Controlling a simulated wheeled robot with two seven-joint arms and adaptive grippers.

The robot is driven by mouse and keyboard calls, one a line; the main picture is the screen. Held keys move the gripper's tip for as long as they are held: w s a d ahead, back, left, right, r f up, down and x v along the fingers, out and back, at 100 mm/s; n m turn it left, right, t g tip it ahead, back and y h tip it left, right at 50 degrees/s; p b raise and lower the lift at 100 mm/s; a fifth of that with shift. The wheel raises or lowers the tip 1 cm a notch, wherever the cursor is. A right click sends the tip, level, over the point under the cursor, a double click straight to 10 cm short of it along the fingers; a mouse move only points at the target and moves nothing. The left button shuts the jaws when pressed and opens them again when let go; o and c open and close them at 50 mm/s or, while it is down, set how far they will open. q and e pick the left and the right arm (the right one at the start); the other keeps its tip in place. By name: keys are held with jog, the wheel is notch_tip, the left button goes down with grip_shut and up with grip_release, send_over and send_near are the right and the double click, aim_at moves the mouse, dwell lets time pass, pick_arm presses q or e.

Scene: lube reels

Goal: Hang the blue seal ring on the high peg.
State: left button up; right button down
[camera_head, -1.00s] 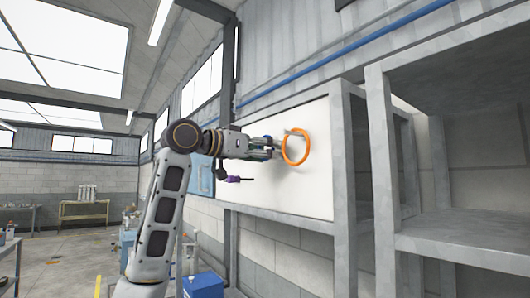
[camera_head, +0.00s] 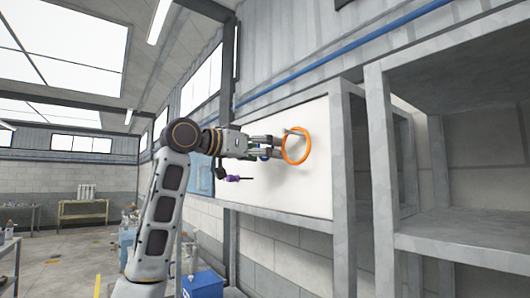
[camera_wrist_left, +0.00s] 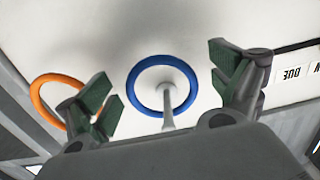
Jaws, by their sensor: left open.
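The blue seal ring (camera_wrist_left: 138,74) is in the middle of the left wrist view, close to a pale panel (camera_wrist_left: 205,92). A grey peg (camera_wrist_left: 167,108) passes through the ring and crosses in front of its lower rim in this view. My left gripper (camera_wrist_left: 165,82) is open, with its green-padded fingers on either side of the ring and apart from it. In the head view the left gripper (camera_head: 268,147) points at the panel, and the blue ring is mostly hidden behind the fingers. My right gripper is in neither view.
An orange ring (camera_head: 285,149) hangs on a neighbouring peg (camera_head: 298,131), just beyond my left fingers. A purple-handled tool (camera_head: 234,178) hangs below the gripper. Grey shelving (camera_head: 349,180) stands at the right. Below the panel is a block wall (camera_head: 275,240).

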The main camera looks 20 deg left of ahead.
pick_arm(q)
jog(key=v, duration=1.2)
dwell(0.6)
